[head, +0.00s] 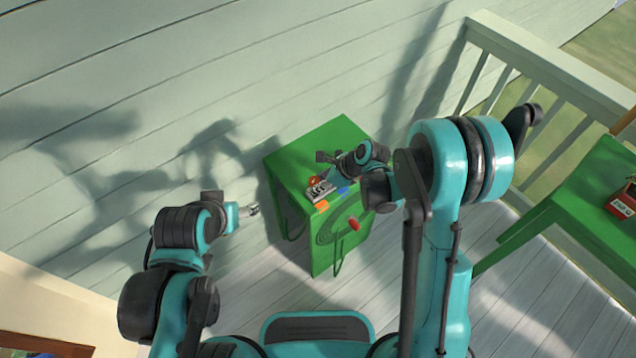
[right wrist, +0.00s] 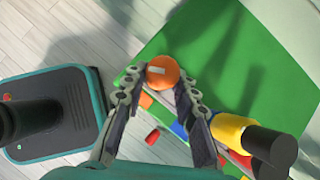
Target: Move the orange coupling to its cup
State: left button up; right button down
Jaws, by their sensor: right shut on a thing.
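The orange coupling (right wrist: 162,70) is a round orange piece with a pale mark, held at the fingertips of my right gripper (right wrist: 167,88) above the green table. In the head view the orange coupling (head: 313,182) shows small beside grey parts over the table's left side. My right gripper is shut on it. An orange block-like piece (head: 321,206), possibly its cup, is on the table just below it; it shows partly behind a finger in the right wrist view (right wrist: 145,100). My left gripper (head: 250,210) is left of the table, away from the pieces; its jaws are too small to judge.
A yellow cylinder (right wrist: 230,130) with a dark end lies close to my right gripper. Another green table with a red box (head: 622,205) stands far right.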

jog(key=shift+f, duration=0.2)
jog(key=shift+f+b, duration=0.35)
jog(key=shift+b, duration=0.2)
jog(key=shift+f+b, duration=1)
jog(key=shift+b, duration=0.05)
jog(key=c, duration=1.1)
grip_release()
jog(key=v, duration=1.2)
jog(key=shift+d, duration=0.1)
